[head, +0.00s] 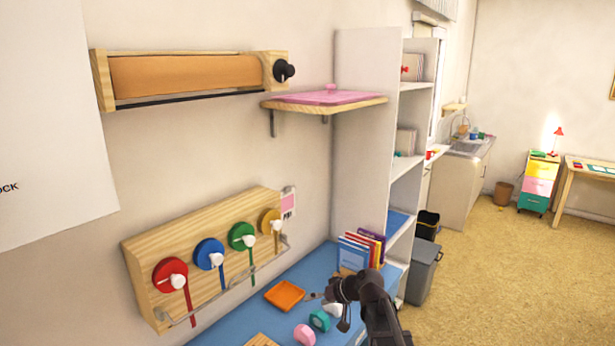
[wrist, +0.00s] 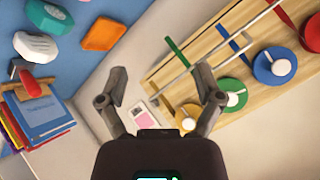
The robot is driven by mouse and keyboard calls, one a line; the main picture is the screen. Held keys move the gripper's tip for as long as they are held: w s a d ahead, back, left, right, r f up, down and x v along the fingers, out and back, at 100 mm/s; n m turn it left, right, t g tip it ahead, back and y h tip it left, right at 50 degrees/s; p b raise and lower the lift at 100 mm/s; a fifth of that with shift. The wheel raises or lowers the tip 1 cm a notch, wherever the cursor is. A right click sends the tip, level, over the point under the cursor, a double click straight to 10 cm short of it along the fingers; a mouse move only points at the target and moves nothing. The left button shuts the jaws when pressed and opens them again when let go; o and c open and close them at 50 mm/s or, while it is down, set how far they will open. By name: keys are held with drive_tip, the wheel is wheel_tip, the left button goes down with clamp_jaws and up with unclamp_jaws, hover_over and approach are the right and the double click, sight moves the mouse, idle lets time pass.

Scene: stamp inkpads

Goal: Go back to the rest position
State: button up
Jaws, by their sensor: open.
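My gripper (head: 336,298) is above the blue worktop (head: 240,312) in the head view, at the end of my dark arm. In the wrist view my gripper (wrist: 160,80) has its two fingers spread wide with nothing between them. Beyond the fingers are the wall and the wooden ribbon rack (wrist: 190,95). In the head view the gripper appears close to the white stamp-like piece (head: 332,309); I cannot tell the exact gap.
Teal (head: 320,321) and pink (head: 303,335) pieces and an orange tray (head: 285,295) lie on the worktop. Upright books (head: 354,255) stand behind my arm. The wall rack (head: 150,262) holds several coloured spools. A tall white shelf (head: 368,130) rises at the worktop's far end.

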drive_tip(key=s+d+f+m+g+h, duration=0.1)
drive_tip(key=s+d+f+g+h, duration=0.1)
drive_tip(key=s+d, duration=0.5)
drive_tip(key=s+d+f+m+g+h, duration=0.2)
drive_tip(key=s+d+f+h, duration=0.3)
drive_tip(key=s, duration=0.6)
drive_tip(key=shift+s+d+g+h, duration=0.3)
drive_tip(key=shift+s+d+h, duration=0.1)
drive_tip(key=shift+d+h, duration=0.7)
drive_tip(key=shift+w, duration=0.1)
